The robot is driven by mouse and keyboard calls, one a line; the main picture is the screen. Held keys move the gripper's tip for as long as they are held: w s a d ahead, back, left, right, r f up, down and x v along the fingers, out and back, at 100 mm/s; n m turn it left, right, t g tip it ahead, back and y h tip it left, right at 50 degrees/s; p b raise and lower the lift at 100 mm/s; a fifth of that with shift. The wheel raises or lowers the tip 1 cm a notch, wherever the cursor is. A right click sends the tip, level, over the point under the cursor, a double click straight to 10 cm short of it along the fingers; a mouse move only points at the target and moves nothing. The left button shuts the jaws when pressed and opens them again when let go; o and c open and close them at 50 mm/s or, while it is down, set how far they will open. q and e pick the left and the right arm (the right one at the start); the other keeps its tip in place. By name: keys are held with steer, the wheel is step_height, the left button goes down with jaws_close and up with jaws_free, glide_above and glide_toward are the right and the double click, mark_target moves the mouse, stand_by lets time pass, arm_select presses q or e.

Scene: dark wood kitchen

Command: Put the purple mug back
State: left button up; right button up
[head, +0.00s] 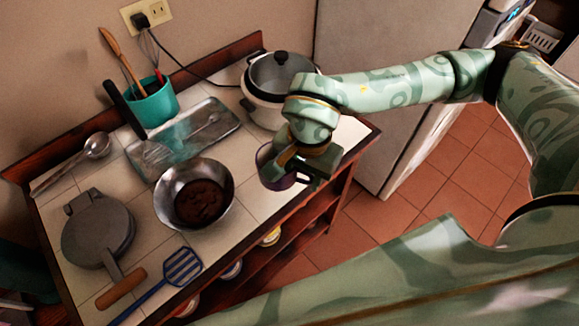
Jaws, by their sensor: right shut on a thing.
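The purple mug (268,169) is at the right front part of the tiled counter, partly hidden by my right gripper. My right gripper (285,167) comes down over it from the upper right and is shut on it. The mug looks upright, with its opening up. I cannot tell whether its base touches the counter (250,205) or is a little above it. My left gripper is not in view.
A metal bowl (178,197) with dark contents stands left of the mug. A rice cooker (262,88) stands behind. A tray (205,128), teal utensil holder (155,103), ladle (95,146), round press (95,228) and blue spatula (183,268) fill the left. Shelves are below.

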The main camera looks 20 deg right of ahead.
steer(key=w+f, duration=0.4)
steer(key=w, duration=0.1)
steer(key=w+d+f+b, duration=0.1)
steer(key=w+f, duration=0.1)
steer(key=f, duration=0.1)
steer(key=shift+w, duration=0.25)
steer(key=shift+w+d+f+b, duration=0.1)
steer(key=shift+f+b, duration=0.2)
steer(key=shift+f, duration=1.3)
steer(key=shift+f, duration=0.15)
steer(key=o, duration=1.3)
steer(key=shift+c, duration=0.2)
step_height(320, 180, up, 12)
steer(key=p, duration=0.1)
steer(key=shift+d, duration=0.15)
